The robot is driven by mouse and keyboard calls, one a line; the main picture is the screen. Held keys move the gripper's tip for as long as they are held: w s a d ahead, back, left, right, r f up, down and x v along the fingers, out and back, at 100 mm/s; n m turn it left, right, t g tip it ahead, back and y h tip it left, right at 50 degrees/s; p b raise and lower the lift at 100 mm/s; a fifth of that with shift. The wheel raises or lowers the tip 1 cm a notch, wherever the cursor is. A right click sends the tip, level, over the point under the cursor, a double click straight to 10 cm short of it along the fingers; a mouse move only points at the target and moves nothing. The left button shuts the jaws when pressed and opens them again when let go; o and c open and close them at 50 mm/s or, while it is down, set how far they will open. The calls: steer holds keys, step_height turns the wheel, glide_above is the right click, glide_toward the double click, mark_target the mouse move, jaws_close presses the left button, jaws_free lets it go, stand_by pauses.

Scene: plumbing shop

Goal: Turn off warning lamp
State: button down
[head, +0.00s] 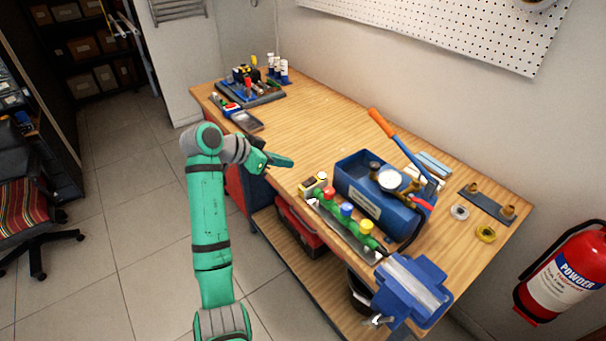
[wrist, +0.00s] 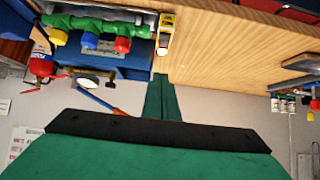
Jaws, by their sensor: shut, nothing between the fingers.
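My gripper (head: 279,161) is shut and empty, held above the front edge of the workbench. Its closed fingers also show in the wrist view (wrist: 161,97). No thing is plainly a warning lamp. A small yellow and grey device (head: 314,183) stands near the bench's front edge, just right of and below my fingertips in the head view. It shows in the wrist view (wrist: 164,35) with a small round part, and my fingers are apart from it. I cannot tell whether it is the lamp or whether anything is lit.
A green manifold (head: 341,215) with red, blue and yellow knobs lies beside the yellow device. Behind it is a blue test pump (head: 376,196) with an orange-tipped lever. A blue vise (head: 412,290) is at the near corner. The bench middle (head: 315,120) is clear.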

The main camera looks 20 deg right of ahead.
steer(key=d, duration=0.1)
glide_above(306, 183)
steer(key=f, duration=0.6)
steer(key=shift+s+a+f, duration=0.15)
steer(key=shift+s, duration=0.1)
step_height(306, 183, down, 2)
steer(key=shift+w+f, duration=0.1)
steer(key=shift+f, duration=0.05)
steer(key=shift+d+f, duration=0.2)
steer(key=shift+f, duration=0.6)
